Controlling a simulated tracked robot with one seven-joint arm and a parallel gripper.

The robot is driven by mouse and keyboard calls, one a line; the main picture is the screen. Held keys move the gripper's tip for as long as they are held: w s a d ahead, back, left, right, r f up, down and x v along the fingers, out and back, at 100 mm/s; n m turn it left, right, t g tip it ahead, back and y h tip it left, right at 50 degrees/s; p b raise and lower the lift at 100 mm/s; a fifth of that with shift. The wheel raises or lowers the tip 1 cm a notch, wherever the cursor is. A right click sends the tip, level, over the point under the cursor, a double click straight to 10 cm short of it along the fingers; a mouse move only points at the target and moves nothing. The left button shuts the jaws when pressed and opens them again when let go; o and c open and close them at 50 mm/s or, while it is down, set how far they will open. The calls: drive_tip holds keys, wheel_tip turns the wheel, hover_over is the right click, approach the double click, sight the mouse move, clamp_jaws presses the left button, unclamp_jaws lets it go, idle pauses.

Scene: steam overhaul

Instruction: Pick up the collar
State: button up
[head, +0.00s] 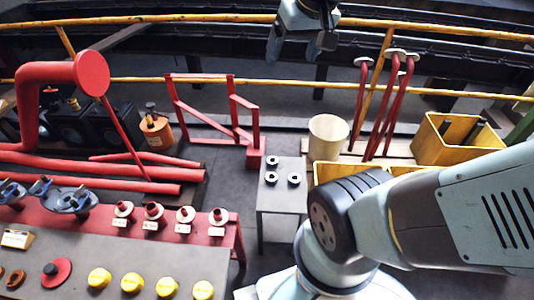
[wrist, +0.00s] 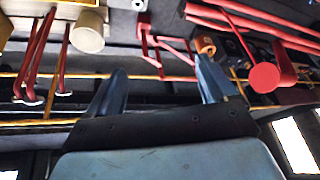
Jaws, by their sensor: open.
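Three small dark ring-shaped pieces that look like collars sit on a small grey stand (head: 285,205) in the head view: a back collar (head: 272,161), a front-left collar (head: 270,177) and a front-right collar (head: 294,179). I cannot tell which one the task means. My gripper (head: 296,46) is high at the top of the head view, far behind and above the stand, with its jaws apart. In the wrist view my gripper (wrist: 160,68) shows two spread fingers with nothing between them.
A red bench (head: 232,238) with labelled fittings and yellow knobs stands at the left. A cream cylinder (head: 328,137), a yellow bin (head: 440,150) and red levers (head: 385,105) are behind the stand. Yellow rails (head: 200,79) cross the back. My arm covers the right side.

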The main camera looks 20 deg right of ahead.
drive_tip(key=w+f+g+y, duration=0.1)
drive_tip(key=w+f, duration=0.3)
drive_tip(key=w, duration=0.2)
drive_tip(key=w+f+g, duration=0.1)
drive_tip(key=w+f, duration=0.3)
drive_tip(key=w, duration=0.3)
drive_tip(key=g+h, duration=0.2)
drive_tip(key=g, duration=0.1)
hover_over(272, 160)
drive_tip(key=s, duration=0.1)
drive_tip(key=f, duration=4.9)
drive_tip(key=shift+s+a+f, duration=0.1)
drive_tip(key=shift+s+a, duration=0.1)
drive_tip(key=shift+a, duration=0.1)
drive_tip(key=shift+w+d+f, duration=0.1)
drive_tip(key=shift+d+f, duration=0.05)
drive_tip(key=shift+f, duration=1.25)
drive_tip(key=shift+d+f, duration=0.1)
drive_tip(key=shift+f, duration=1.3)
